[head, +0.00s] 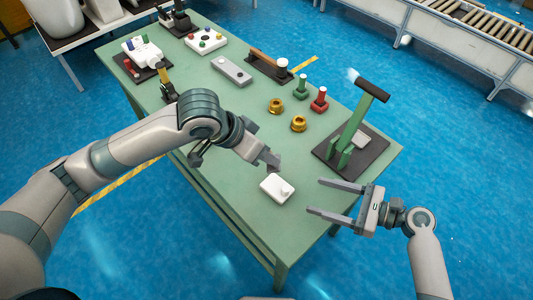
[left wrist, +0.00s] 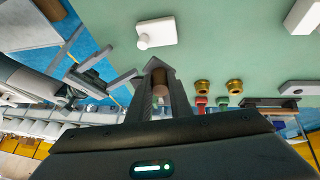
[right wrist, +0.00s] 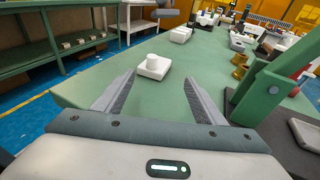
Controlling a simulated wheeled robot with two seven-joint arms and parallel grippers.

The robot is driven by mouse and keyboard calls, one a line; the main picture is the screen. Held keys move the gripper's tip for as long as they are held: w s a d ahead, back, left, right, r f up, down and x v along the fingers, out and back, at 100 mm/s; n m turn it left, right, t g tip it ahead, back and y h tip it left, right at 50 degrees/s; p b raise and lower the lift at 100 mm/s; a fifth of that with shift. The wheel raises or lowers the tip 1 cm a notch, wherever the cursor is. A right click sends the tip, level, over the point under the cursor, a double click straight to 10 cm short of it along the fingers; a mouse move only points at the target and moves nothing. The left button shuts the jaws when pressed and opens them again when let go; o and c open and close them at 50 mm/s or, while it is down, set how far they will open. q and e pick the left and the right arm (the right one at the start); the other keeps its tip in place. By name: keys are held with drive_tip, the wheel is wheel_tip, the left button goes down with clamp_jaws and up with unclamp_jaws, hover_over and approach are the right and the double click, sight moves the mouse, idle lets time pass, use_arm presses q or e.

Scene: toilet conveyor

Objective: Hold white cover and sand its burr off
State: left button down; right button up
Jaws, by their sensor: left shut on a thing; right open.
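The white cover (head: 272,190) is a small square block lying on the green table near its front edge, with a raised round bump on it. It also shows in the left wrist view (left wrist: 163,30) and the right wrist view (right wrist: 152,70). My left gripper (head: 270,161) is just above and behind the cover, apart from it. It is shut on a small brownish cylindrical piece (left wrist: 159,82), mostly hidden between the fingers. My right gripper (head: 315,197) is open and empty to the right of the cover. The cover lies beyond its fingertips in the right wrist view.
A green lever press (head: 352,130) on a dark base stands at the right. Two brass parts (head: 298,123), a green part (head: 301,87) and a red part (head: 319,100) stand behind. A grey box (head: 231,71) lies farther back. Table around the cover is clear.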

approach(275, 182)
drive_tip(key=shift+x, duration=2.7)
drive_tip(key=c, duration=1.2)
drive_tip(key=shift+c, duration=0.4)
clamp_jaws()
